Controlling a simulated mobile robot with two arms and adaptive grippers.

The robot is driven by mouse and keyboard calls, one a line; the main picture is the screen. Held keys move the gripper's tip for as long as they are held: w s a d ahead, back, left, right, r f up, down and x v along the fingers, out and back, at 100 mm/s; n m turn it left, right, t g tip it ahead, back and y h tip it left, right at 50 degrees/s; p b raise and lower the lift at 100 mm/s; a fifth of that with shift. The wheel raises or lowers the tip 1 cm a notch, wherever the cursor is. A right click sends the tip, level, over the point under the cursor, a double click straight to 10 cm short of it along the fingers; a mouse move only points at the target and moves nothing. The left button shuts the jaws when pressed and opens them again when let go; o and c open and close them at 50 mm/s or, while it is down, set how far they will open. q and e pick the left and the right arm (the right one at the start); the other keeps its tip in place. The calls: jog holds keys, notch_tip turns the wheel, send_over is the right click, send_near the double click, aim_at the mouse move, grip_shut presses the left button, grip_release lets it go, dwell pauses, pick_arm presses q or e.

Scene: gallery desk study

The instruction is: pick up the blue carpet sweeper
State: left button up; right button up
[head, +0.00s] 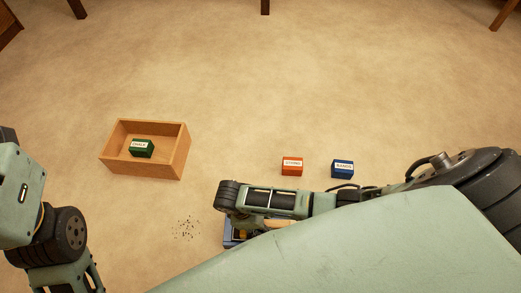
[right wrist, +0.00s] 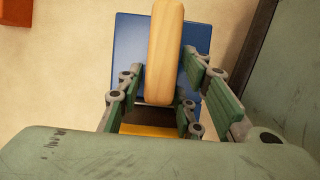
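The blue carpet sweeper (right wrist: 132,45) lies below my right gripper in the right wrist view, with a pale wooden handle (right wrist: 165,50). In the head view only a bit of its blue body (head: 229,239) shows; my right arm hides the rest. My right gripper (right wrist: 163,65) has its green-padded fingers on either side of the handle. Narrow gaps seem to show between fingers and handle, so it looks open around it. My left arm is at the lower left of the head view; its gripper is out of view.
Dark crumbs (head: 187,228) lie on the carpet left of the sweeper. A wooden open box (head: 168,166) holds a green labelled box (head: 141,148). An orange box (head: 292,167) and a dark blue box (head: 342,169) stand beyond my right arm. The carpet behind is clear.

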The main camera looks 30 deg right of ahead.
grip_shut()
jog(key=shift+r, duration=0.2)
dwell(0.6)
